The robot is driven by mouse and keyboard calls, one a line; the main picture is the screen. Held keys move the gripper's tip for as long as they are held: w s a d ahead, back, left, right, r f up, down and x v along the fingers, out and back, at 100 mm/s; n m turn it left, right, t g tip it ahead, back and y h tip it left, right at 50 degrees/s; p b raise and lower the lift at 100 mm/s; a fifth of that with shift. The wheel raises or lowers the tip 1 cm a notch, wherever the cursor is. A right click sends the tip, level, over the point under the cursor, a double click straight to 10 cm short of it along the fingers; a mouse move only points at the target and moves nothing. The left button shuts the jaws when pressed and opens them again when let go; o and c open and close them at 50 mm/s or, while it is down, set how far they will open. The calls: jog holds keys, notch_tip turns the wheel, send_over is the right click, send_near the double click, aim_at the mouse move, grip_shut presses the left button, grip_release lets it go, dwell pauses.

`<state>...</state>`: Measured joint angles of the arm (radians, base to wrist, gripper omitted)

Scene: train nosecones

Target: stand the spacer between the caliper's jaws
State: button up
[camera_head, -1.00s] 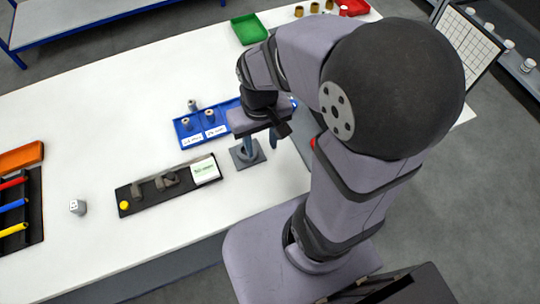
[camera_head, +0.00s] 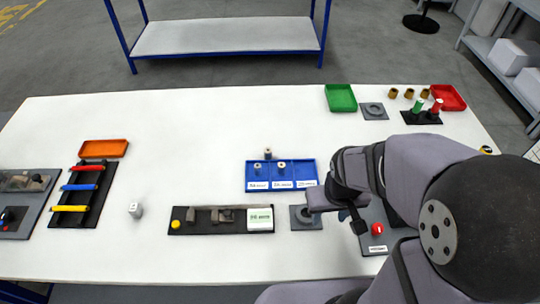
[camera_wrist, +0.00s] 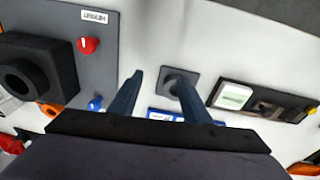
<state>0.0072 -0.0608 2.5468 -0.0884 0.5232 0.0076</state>
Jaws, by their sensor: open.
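The caliper (camera_head: 222,217) lies on a black base, with grey jaws left of its pale display (camera_head: 260,219) and a yellow knob at its left end. It shows at the right in the wrist view (camera_wrist: 265,100). A small grey pad (camera_head: 299,224) lies right of it. In the wrist view a grey cylinder (camera_wrist: 181,82) stands on this pad; I cannot tell if it is the spacer. Small grey cylinders (camera_head: 257,169) with light tops stand in the blue tray (camera_head: 252,184). My gripper (camera_wrist: 158,80) is open and empty, close to the pad, with its fingers apart.
A panel with a red knob (camera_head: 377,229) lies beside my gripper on the right. Green tray (camera_head: 341,98) and red tray (camera_head: 448,97) are at the back. The table's middle left is clear.

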aim_at(269, 151)
jog(key=w, duration=0.2)
jog(key=w+f+n+t, duration=0.1)
jog(key=w, duration=0.1)
jog(key=w+f+t, duration=0.1)
jog(key=w, duration=0.1)
jog(key=shift+w+d, duration=0.25)
jog(key=w+t, duration=0.1)
jog(key=w, duration=0.1)
jog(key=w+a+n+t, duration=0.1)
jog(key=w, duration=0.1)
jog(key=w+a+f+n+y, duration=0.1)
jog(key=w, duration=0.1)
jog(key=shift+t+b, duration=0.3)
jog(key=shift+t, duration=0.1)
jog(key=w+a+n+t+y+b, duration=0.1)
jog(key=w+a, duration=0.1)
jog(key=w+a+n+t+y, duration=0.1)
jog(key=w+a+y, duration=0.1)
jog(key=a, duration=0.1)
jog(key=w+a+f+t+y+b, duration=0.1)
jog(key=w+a+t+y, duration=0.1)
jog(key=w, duration=0.1)
jog(key=shift+a+n+b, duration=0.25)
jog(key=shift+n+b, duration=0.1)
jog(key=shift+n, duration=0.05)
jog(key=shift+w+a+t+y+b, duration=0.25)
jog(key=shift+w+t+y+b, duration=0.15)
jog(key=shift+t+y+b, duration=0.1)
jog(key=shift+w+a+r, duration=0.15)
